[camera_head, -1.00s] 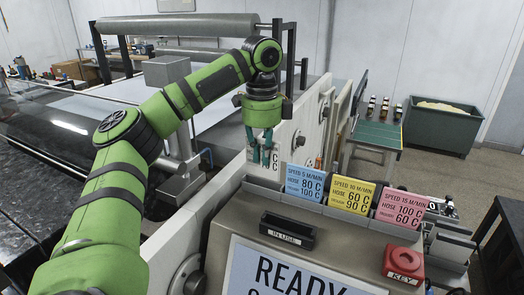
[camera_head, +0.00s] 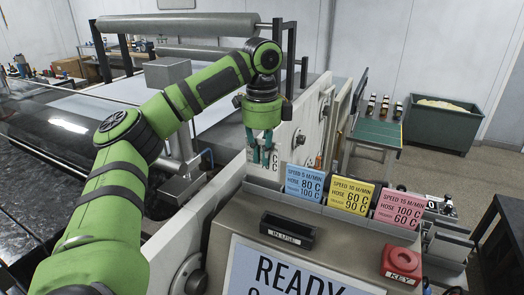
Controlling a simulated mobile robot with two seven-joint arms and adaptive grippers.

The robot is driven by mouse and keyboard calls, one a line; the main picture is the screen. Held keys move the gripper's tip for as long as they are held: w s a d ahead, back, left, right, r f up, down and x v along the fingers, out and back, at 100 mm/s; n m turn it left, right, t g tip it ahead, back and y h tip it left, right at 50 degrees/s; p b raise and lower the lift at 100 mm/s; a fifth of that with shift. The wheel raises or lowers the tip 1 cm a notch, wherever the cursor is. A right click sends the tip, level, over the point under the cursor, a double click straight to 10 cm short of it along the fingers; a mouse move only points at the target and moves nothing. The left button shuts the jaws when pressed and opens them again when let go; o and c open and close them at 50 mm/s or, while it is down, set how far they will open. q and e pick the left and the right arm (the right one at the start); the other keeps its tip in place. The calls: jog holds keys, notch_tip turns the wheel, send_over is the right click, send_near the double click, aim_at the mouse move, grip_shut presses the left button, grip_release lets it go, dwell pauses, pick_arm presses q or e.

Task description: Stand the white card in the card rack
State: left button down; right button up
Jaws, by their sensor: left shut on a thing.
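My left gripper (camera_head: 262,160) points down above the left end of the grey card rack (camera_head: 333,212). It is shut on the white card (camera_head: 271,168), which hangs roughly upright and is partly hidden by the fingers. The card is at the left slot of the rack, left of the blue card; whether its lower edge touches the rack cannot be told. A blue card (camera_head: 304,182), a yellow card (camera_head: 350,197) and a pink card (camera_head: 397,207) stand in the rack, leaning back. My right gripper is not in view.
An empty black "IN USE" holder (camera_head: 287,230) sits on the console in front of the rack. A red "KEY" block (camera_head: 401,263) is to its right. The coating machine's side panel (camera_head: 305,125) rises behind the gripper. A green bin (camera_head: 442,125) stands farther back.

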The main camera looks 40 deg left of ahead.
aim_at(262, 178)
pick_arm(q)
jog(key=shift+f+b, duration=0.65)
jog(key=shift+f, duration=1.65)
jog(key=c, duration=1.2)
grip_release()
notch_tip(262, 178, up, 12)
jog(key=shift+d+f, duration=0.1)
